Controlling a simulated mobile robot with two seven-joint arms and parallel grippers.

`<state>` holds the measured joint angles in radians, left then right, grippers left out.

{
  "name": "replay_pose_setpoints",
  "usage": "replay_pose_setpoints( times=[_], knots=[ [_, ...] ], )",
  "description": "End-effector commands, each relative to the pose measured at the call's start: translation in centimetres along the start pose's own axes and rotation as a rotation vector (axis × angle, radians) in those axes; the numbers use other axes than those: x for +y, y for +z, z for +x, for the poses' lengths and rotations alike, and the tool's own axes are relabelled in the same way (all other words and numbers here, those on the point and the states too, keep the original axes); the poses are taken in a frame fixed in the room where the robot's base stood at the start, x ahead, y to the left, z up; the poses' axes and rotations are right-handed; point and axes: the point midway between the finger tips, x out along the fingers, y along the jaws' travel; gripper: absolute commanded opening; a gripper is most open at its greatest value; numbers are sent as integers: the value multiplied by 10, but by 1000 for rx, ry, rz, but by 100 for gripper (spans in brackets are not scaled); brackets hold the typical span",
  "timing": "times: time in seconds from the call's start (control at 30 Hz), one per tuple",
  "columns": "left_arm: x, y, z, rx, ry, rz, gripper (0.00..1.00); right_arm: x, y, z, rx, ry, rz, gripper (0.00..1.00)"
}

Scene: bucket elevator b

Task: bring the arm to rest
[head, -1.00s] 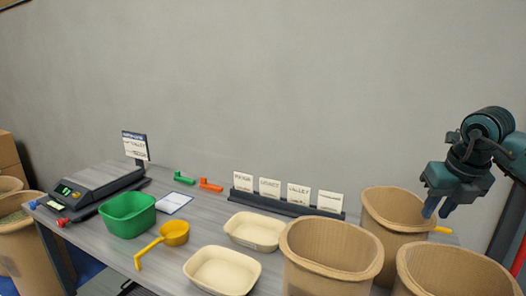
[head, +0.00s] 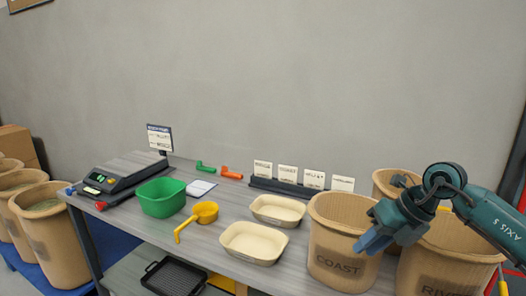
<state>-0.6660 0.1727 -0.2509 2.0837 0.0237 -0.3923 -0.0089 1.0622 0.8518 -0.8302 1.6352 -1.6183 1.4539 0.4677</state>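My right gripper (head: 367,242) is at the right, with its teal arm coming in from the right edge. Its blue fingers point down and left, in front of the right side of the COAST bucket (head: 338,268). The fingers overlap in this view, so I cannot tell whether they are apart. I see nothing held in them. My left gripper is not in view.
Another bucket (head: 435,268) stands under my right arm, with one more (head: 388,183) behind. The bench holds two cream trays (head: 252,243), a yellow scoop (head: 205,212), a green tub (head: 161,198), a scale (head: 112,182) and a card rack (head: 290,190). Several buckets stand left.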

Motion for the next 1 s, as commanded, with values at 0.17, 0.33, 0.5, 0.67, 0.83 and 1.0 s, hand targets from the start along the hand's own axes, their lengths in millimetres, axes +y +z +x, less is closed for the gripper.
replay_pose_setpoints(
  times=[0.17, 0.33, 0.5, 0.67, 0.83, 1.0],
  knots=[
    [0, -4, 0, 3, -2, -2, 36, 97, -40, 69, 21, 515, 55, 25],
    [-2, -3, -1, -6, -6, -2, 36, 162, -62, 82, -45, 991, 330, 25],
    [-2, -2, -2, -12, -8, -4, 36, 164, -66, 84, -169, 1318, 793, 25],
    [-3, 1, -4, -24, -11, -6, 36, 116, -82, 107, -305, 1430, 1357, 25],
    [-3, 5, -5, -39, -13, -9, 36, 47, -147, 158, -417, 1310, 2005, 25],
    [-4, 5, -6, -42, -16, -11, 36, 10, -230, 198, -445, 1070, 2467, 25]
  ],
)
